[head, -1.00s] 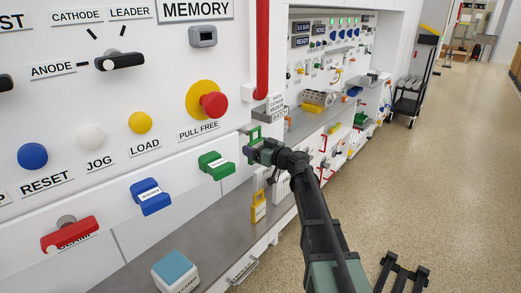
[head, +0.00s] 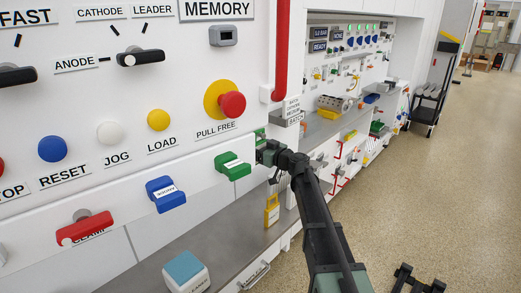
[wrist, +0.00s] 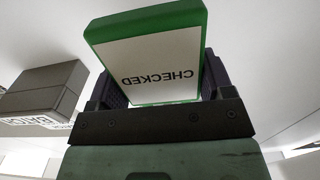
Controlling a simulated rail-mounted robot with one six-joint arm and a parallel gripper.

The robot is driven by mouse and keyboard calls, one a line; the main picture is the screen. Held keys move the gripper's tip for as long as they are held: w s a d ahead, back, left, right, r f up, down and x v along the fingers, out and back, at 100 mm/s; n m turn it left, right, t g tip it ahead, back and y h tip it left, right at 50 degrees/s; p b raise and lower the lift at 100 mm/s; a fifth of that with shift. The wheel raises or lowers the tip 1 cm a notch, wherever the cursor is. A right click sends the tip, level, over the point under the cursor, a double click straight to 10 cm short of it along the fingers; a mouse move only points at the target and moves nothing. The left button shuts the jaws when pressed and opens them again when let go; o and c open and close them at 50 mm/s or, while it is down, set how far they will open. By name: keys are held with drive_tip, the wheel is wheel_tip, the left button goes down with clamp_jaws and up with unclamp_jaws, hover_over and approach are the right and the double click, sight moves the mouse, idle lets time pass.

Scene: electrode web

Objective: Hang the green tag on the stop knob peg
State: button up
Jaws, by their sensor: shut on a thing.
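My gripper (head: 268,151) is shut on the green tag (head: 260,133), to the right of the lower control panel. In the head view only a small part of the tag shows beside the jaws. In the wrist view the green tag (wrist: 150,50) has a white face reading CHECKED, upside down, and sits between the dark jaws (wrist: 158,95). A red knob (head: 1,167) is cut off at the left edge, above a partly cut label (head: 10,192) reading "TOP". Its peg cannot be made out. The gripper is far to the right of it.
A red mushroom knob (head: 233,105) on a yellow disc stands out above PULL FREE. Green (head: 233,165), blue (head: 166,194) and red (head: 84,228) blocks stick out below the buttons. A blue-topped cube (head: 186,270) stands on the grey ledge (head: 215,240). A red pipe (head: 281,50) runs down right.

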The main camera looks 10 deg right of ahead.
idle(0.4)
drive_tip(key=o, duration=1)
drive_tip(key=shift+s, duration=0.1)
